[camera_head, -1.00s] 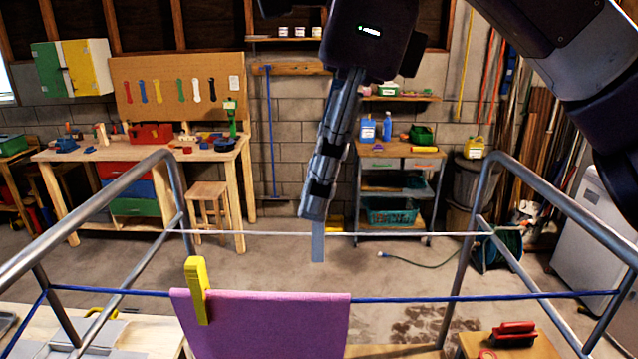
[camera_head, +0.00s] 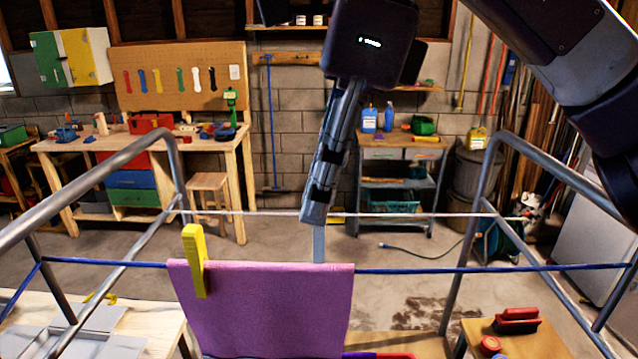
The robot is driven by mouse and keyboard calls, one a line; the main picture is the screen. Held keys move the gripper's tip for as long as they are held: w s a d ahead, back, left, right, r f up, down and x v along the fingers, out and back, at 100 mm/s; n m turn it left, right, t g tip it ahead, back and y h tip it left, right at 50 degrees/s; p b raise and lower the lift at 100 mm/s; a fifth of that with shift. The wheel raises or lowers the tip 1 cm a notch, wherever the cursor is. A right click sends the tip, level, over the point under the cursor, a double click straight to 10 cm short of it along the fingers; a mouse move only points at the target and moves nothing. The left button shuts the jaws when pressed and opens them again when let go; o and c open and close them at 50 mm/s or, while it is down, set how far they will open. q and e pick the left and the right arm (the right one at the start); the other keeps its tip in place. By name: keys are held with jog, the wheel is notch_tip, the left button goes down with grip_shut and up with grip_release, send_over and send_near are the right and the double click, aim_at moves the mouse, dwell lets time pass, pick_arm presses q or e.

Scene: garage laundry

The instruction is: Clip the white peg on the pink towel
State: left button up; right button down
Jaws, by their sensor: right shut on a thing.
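The pink towel (camera_head: 270,312) hangs over the blue line (camera_head: 450,270) at the bottom centre of the head view. A yellow peg (camera_head: 194,262) is clipped on its top edge near the left end. My right gripper (camera_head: 316,215) points down from above, its fingers shut. A narrow pale grey piece, the white peg (camera_head: 319,245) as far as I can tell, sticks out below the fingertips. Its lower end meets the towel's top edge in the picture, near the right end; I cannot tell whether they touch. Most of the peg is hidden by the fingers. My left gripper is out of view.
A metal rack frame (camera_head: 474,210) stands at both sides, with a white line (camera_head: 400,214) strung behind the blue one. A workbench (camera_head: 210,146) stands far back left.

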aim_at(319, 241)
jog(key=shift+d+b+x, duration=0.2)
jog(key=shift+b+x, duration=0.35)
jog(key=shift+x, duration=0.25)
jog(key=shift+d+b+x, duration=0.2)
jog(key=shift+b+x, duration=0.3)
jog(key=shift+x, duration=0.25)
jog(key=shift+d+b+x, duration=0.2)
jog(key=shift+b+x, duration=0.3)
jog(key=shift+x, duration=0.3)
jog(key=shift+d+b+x, duration=0.2)
jog(key=shift+b+x, duration=0.3)
jog(key=shift+x, duration=0.35)
jog(key=c, duration=1.8)
grip_release()
jog(key=shift+f, duration=0.1)
